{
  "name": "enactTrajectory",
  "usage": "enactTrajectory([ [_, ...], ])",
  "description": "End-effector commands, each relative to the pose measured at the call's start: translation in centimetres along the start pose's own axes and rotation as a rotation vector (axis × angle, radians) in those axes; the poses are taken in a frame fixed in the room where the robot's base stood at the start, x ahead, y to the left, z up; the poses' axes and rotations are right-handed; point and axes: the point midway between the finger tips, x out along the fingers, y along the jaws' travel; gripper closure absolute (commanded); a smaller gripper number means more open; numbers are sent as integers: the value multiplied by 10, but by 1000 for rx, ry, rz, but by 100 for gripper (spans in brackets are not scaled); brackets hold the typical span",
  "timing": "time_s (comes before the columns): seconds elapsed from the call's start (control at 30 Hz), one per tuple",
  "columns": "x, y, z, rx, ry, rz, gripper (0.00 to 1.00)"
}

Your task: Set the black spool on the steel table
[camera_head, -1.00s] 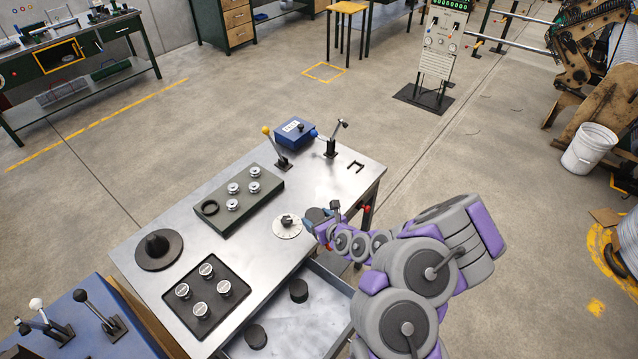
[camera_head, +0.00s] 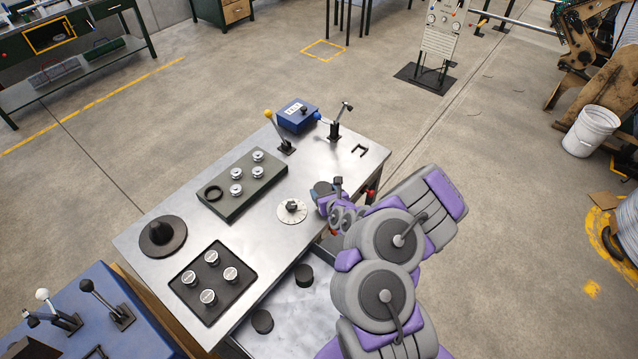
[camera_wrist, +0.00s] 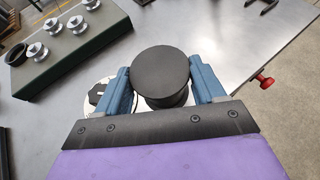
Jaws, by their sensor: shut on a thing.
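The black spool (camera_wrist: 160,72) is between the blue fingers of my gripper (camera_wrist: 161,88), its round flat top facing the wrist camera. My gripper is shut on it. In the head view my gripper (camera_head: 322,189) is over the right part of the steel table (camera_head: 215,228), just beyond the white dial, and the spool (camera_head: 321,187) is small and partly hidden there. I cannot tell whether its underside touches the table. The bare steel top (camera_wrist: 225,35) also shows beyond the spool in the wrist view.
The white dial (camera_head: 292,211) is close to my gripper. A green block with silver knobs (camera_head: 243,181), a black tray (camera_head: 213,283) and a black cone (camera_head: 163,237) stand on the table. An open drawer holds two black cylinders (camera_head: 303,275). A red knob (camera_head: 370,194) sticks out on the right.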

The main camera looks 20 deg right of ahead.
Motion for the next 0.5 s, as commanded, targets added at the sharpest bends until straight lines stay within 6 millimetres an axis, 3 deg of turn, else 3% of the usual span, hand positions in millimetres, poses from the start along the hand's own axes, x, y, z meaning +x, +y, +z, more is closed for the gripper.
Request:
enactTrajectory([
  [0.5, 69, -12, 26, -3, -1, 0, 81],
])
